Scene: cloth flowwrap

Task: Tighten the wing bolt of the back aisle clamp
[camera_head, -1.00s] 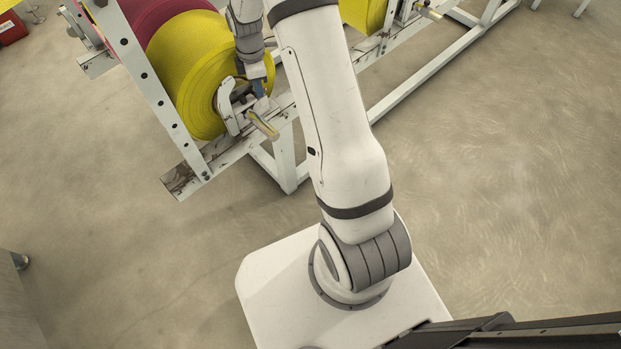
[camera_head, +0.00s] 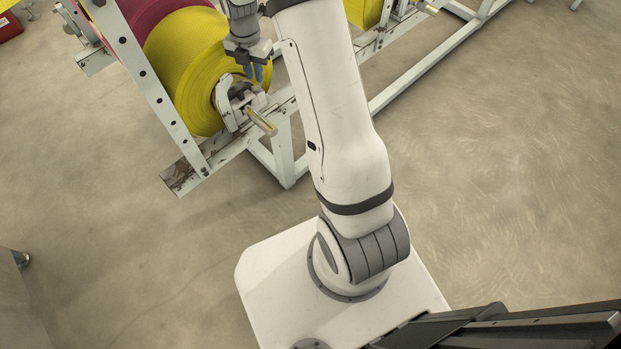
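A white clamp (camera_head: 229,104) stands at the near end of the yellow roll's shaft, on the white frame. A pale yellow bar (camera_head: 262,122) sticks out from it toward the front. The wing bolt is too small to make out. My gripper (camera_head: 255,73) points down just above the clamp, in front of the roll's face. Its two blue fingertips show a narrow gap, with nothing visible between them. It looks apart from the clamp. Another clamp (camera_head: 399,10) is partly in view at the top, on the farther part of the frame.
The yellow roll (camera_head: 190,65) sits close behind the clamp, with a dark red roll (camera_head: 150,14) beyond it. A slanted white upright (camera_head: 150,88) stands left of the clamp. A second yellow roll (camera_head: 363,10) is at the top. The concrete floor (camera_head: 500,150) at right is clear.

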